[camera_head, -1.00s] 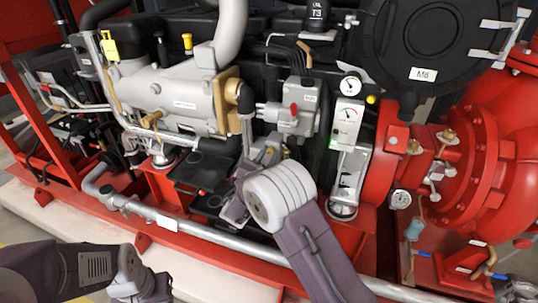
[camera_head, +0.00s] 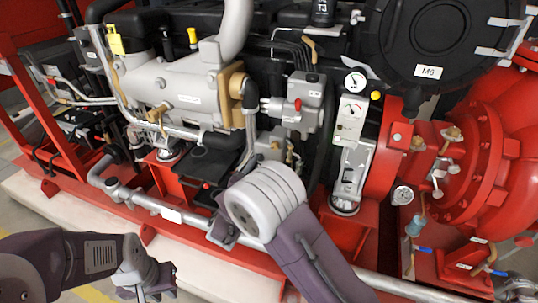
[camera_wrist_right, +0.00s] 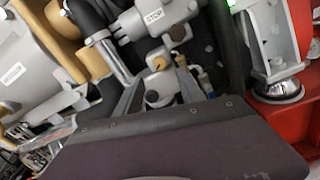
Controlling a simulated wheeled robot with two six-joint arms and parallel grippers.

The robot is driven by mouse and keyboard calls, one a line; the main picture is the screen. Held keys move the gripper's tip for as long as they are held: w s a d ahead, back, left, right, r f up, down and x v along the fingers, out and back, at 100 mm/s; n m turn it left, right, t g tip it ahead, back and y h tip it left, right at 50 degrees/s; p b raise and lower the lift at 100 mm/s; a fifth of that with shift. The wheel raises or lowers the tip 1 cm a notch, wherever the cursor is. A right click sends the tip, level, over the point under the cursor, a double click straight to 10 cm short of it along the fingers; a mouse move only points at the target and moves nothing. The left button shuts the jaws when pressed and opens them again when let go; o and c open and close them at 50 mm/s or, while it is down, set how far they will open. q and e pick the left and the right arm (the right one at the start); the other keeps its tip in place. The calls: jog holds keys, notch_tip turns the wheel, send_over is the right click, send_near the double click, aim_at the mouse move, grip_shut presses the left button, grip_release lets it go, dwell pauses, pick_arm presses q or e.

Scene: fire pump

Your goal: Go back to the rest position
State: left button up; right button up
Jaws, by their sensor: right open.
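My right gripper (camera_head: 222,234) is partly hidden behind my pale wrist joint in the head view, in front of the engine's lower side. The right wrist view shows its two fingers (camera_wrist_right: 162,88) spread apart with nothing held between them. Behind them, in that view, is a grey valve block labelled STOP (camera_wrist_right: 157,18) with a brass fitting below it. My left gripper (camera_head: 146,284) is low at the left of the head view, over the floor in front of the red base frame. Its fingers are too small and turned away to judge.
The engine's grey manifold (camera_head: 175,88) and a red pump housing (camera_head: 490,160) fill the back. A silver pipe (camera_head: 150,203) runs along the red base frame in front. Gauges (camera_head: 355,82) stand right of the valve block. Open floor (camera_head: 30,218) lies at the left front.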

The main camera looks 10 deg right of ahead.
jog(key=shift+s+a, duration=0.25)
jog(key=shift+s, duration=0.1)
